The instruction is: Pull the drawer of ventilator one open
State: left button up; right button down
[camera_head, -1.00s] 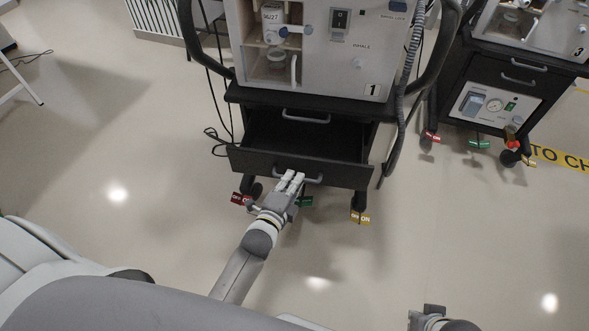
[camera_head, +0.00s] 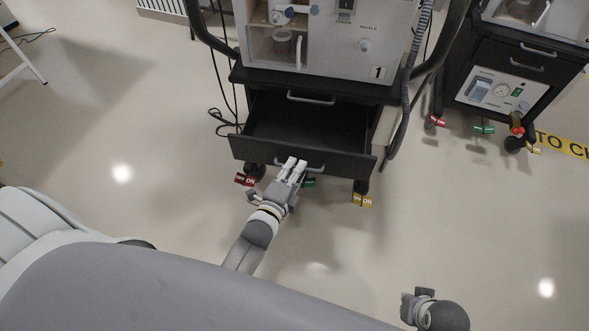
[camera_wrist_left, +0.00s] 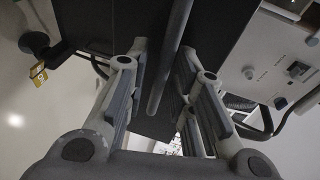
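Ventilator one (camera_head: 350,45), marked "1", stands on a dark cart. The cart's lower drawer (camera_head: 300,155) is pulled well out, and its empty-looking inside shows. The drawer's bar handle (camera_head: 316,168) is on its front; it also shows in the left wrist view (camera_wrist_left: 173,60). My left gripper (camera_head: 293,166) is at this handle. In the left wrist view its two fingers (camera_wrist_left: 163,65) stand apart, one on each side of the bar, with gaps visible. My right gripper (camera_head: 418,296) is low at the right, away from the cart; its fingers are too unclear to judge.
A closed drawer with a handle (camera_head: 311,98) sits above the open one. Colored ON/OFF tags (camera_head: 362,200) are at the cart's wheels. A second ventilator cart (camera_head: 505,85) stands at the right. Cables (camera_head: 228,122) hang at the left. The floor in front is clear.

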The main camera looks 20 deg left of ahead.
dwell(0.3)
pick_arm(q)
jog(key=s+r, duration=0.2)
jog(key=s, duration=0.9)
jog(key=shift+s+a+r, duration=0.2)
jog(key=shift+s, duration=0.2)
